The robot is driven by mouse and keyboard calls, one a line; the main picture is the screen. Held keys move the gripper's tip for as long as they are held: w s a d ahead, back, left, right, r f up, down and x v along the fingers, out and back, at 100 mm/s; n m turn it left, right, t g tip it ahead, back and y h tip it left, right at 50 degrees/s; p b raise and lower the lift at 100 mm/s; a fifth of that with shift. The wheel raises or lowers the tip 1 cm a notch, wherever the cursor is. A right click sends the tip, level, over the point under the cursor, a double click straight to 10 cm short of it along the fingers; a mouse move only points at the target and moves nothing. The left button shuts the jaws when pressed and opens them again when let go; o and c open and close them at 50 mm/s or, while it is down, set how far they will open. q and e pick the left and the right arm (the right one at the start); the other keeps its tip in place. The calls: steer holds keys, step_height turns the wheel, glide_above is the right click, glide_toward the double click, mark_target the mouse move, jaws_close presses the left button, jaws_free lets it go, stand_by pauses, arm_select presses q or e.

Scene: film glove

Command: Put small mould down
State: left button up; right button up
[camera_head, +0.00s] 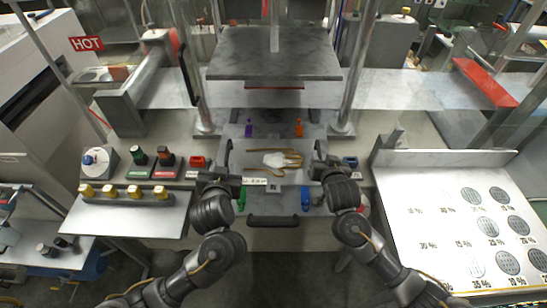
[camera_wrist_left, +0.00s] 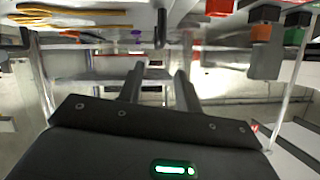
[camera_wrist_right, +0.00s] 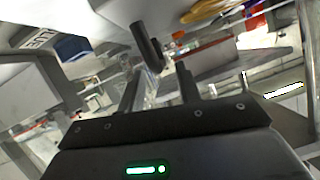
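The small mould (camera_head: 256,159) is a flat grey plate lying level on the press bed, with a tan hand-shaped outline and a white patch on it. Dark handles stand at its left and right sides. My left gripper (camera_head: 232,181) is at the left side; in the left wrist view its fingers (camera_wrist_left: 158,75) are apart, with a dark handle (camera_wrist_left: 160,28) just beyond the tips. My right gripper (camera_head: 318,166) is at the right side; in the right wrist view its fingers (camera_wrist_right: 158,72) are apart, with a dark handle (camera_wrist_right: 147,43) just beyond them. Nothing shows clamped in either.
Purple (camera_head: 248,130), orange (camera_head: 299,128), green (camera_head: 242,199) and blue (camera_head: 305,199) pieces stand around the mould. The raised press plate (camera_head: 275,52) is behind. Control buttons (camera_head: 139,157) are at left; a slanted board with round patterns (camera_head: 410,215) is at right.

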steer(key=v, duration=0.8)
